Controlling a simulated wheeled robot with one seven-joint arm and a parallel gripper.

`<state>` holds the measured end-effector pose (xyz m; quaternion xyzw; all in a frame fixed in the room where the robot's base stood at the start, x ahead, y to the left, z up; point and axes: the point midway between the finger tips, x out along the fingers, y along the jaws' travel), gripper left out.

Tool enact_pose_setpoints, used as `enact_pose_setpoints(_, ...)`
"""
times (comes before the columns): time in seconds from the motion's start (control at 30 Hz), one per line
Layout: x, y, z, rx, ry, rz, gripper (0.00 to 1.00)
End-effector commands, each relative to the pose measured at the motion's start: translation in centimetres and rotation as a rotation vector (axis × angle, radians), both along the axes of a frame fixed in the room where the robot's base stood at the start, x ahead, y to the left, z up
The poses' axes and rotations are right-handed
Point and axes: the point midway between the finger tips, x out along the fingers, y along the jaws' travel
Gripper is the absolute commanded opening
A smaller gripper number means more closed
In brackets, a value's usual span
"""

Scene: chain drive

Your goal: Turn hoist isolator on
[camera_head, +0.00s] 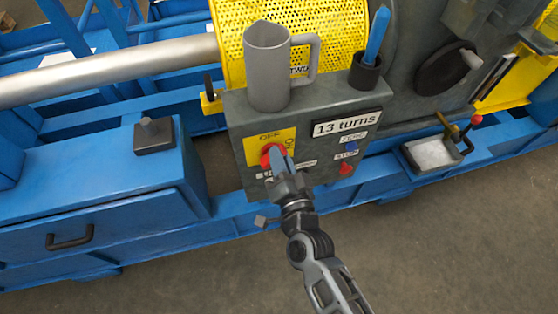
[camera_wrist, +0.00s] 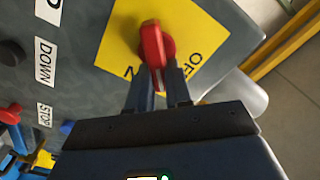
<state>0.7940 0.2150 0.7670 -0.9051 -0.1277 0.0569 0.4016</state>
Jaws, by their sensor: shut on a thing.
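The hoist isolator is a red rotary knob (camera_head: 266,156) on a yellow plate (camera_head: 252,146) at the upper left of the grey control box's face. The plate reads OFF at its top, with ON partly hidden at its right. In the wrist view the red knob (camera_wrist: 152,42) stands out from the yellow plate (camera_wrist: 186,30), its narrow end lying between the OFF lettering and the partly covered ON lettering. My gripper (camera_head: 279,158) is at the knob, and in the wrist view its fingertips (camera_wrist: 159,74) are shut on the knob's narrow end.
A grey mug (camera_head: 268,75) and a dark cup with a blue tool (camera_head: 366,70) stand on the control box (camera_head: 335,102). A "13 turns" sign (camera_head: 347,122), a blue button (camera_head: 351,146) and a red button (camera_head: 346,168) are right of the knob. Open floor (camera_head: 440,250) lies in front.

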Motion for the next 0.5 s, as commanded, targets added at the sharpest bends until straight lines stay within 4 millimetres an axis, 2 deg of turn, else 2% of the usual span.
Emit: enact_pose_setpoints(0.5, 0.37, -0.43, -0.68, 0.456, 0.125, 0.000, 0.00)
